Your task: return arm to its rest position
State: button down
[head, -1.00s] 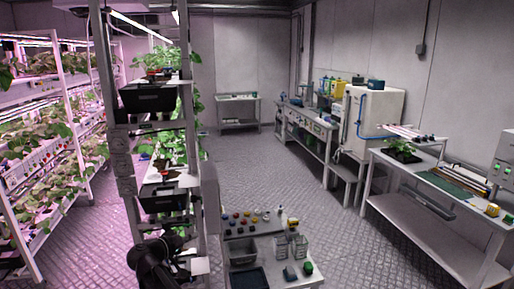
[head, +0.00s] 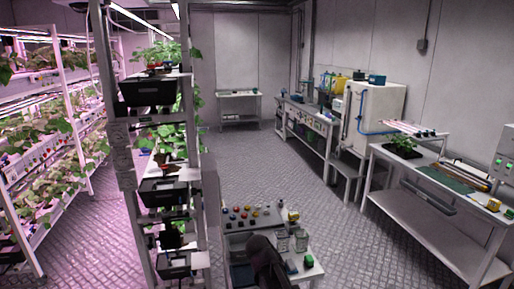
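A dark part of my arm (head: 266,262) shows at the bottom centre of the head view, in front of the small bench. No gripper fingers can be made out. My gripper is not seen, so whether it holds anything does not show.
The small bench (head: 312,270) at the front carries coloured knobs, wire baskets (head: 282,243) and a green block (head: 308,262). A plant rack with black trays (head: 148,93) stands just left. A white workbench (head: 440,215) is at right. The floor (head: 270,155) between is clear.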

jog(key=s+d+f+g+y+b, duration=0.1)
jog(key=s+d+f+g+y, duration=0.1)
jog(key=s+d+y, duration=0.3)
jog(key=s+d+f, duration=0.1)
jog(key=s+d, duration=0.2)
jog(key=s, duration=0.2)
jog(key=shift+f+m, duration=0.35)
jog(key=shift+m, duration=0.05)
